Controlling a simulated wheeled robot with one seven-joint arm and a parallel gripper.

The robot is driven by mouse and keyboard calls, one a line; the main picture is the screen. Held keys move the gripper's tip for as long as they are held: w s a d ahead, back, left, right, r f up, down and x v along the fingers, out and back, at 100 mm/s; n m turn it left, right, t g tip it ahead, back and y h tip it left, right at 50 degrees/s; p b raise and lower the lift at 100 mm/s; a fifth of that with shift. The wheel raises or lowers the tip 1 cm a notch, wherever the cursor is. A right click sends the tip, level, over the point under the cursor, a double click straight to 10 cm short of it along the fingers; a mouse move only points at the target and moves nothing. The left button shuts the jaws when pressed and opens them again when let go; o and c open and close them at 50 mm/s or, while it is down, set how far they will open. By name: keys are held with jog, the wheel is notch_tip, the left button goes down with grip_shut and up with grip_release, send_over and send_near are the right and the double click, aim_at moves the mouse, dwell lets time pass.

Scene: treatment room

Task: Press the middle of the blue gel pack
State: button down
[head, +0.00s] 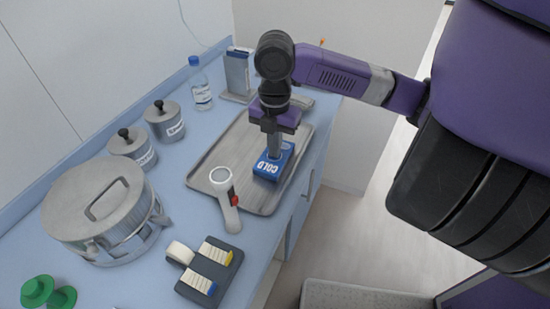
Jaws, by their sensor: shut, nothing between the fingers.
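The blue gel pack (267,171) lies on the right part of a grey metal tray (208,171), with white lettering that reads "COLD" on its near side. My gripper (274,152) points straight down over the pack, with its fingers shut and nothing between them. The fingertips appear at the pack's top face, near its middle. I cannot tell from this view whether they touch it or hover just above. The fingers hide part of the pack's top.
A white handheld device (224,184) lies at the tray's near edge. Left of the tray stand two lidded metal jars (165,121), a water bottle (200,86) and a large lidded pot (100,205). A dark holder (208,272) sits in front.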

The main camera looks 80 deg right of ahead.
jog(key=shift+f, duration=0.15)
jog(key=shift+r+p, duration=2.75)
jog(key=shift+r, duration=0.8)
